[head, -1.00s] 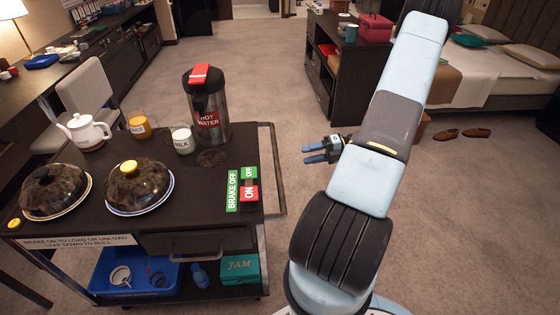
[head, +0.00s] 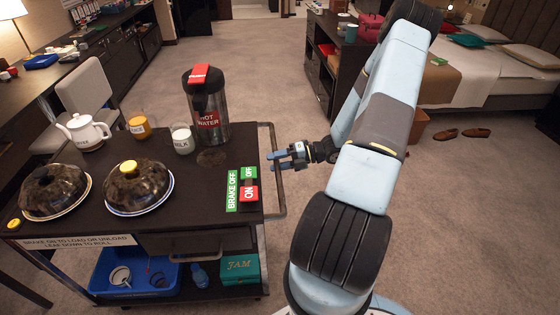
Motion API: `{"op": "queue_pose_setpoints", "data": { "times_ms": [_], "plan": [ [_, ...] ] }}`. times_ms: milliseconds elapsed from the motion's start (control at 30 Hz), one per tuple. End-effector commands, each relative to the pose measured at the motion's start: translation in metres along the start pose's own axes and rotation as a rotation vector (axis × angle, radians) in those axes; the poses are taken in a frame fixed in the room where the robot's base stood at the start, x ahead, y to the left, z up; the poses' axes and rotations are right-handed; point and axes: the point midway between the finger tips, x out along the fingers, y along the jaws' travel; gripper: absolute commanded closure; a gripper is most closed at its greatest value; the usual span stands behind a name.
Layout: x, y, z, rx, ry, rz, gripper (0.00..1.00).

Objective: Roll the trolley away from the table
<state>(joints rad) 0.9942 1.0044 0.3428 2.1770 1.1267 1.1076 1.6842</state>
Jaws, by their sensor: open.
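The dark trolley (head: 219,158) stands at the left with its loaded top towards me. Its metal push rail (head: 280,200) runs along its right end. A brake panel near that end has a green BRAKE OFF label (head: 232,190), a green OFF mark (head: 248,173) and a red ON mark (head: 250,193); I cannot tell the brake's setting. My gripper (head: 274,161) is open and empty, its fingers pointing left across the rail in the picture. I cannot tell whether they touch it. A long dark table (head: 40,88) runs along the left wall behind the trolley.
The trolley top carries two domed plates (head: 139,188), a teapot (head: 84,131), a juice jug, a milk jug and a hot-water flask (head: 207,105). A blue bin (head: 135,275) and green JAM box (head: 240,268) sit below. A white chair (head: 85,92) stands behind. Carpet is clear beyond.

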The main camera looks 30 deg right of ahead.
Motion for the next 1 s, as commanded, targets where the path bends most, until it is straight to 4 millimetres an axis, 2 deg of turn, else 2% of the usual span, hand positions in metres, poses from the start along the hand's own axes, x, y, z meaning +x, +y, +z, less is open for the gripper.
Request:
{"op": "queue_pose_setpoints", "data": {
  "times_ms": [167,633,933,967,1000],
  "plan": [
    [0.000,0.000,0.000,0.000,0.000,0.000,0.54],
    [0.000,-0.001,0.000,0.001,0.000,-0.002,0.99],
    [0.000,-0.002,-0.001,0.002,0.000,-0.004,1.00],
    [-0.016,-0.005,0.006,0.001,-0.003,-0.007,1.00],
    [-0.010,-0.004,0.003,0.003,-0.002,-0.006,1.00]
  ]
}}
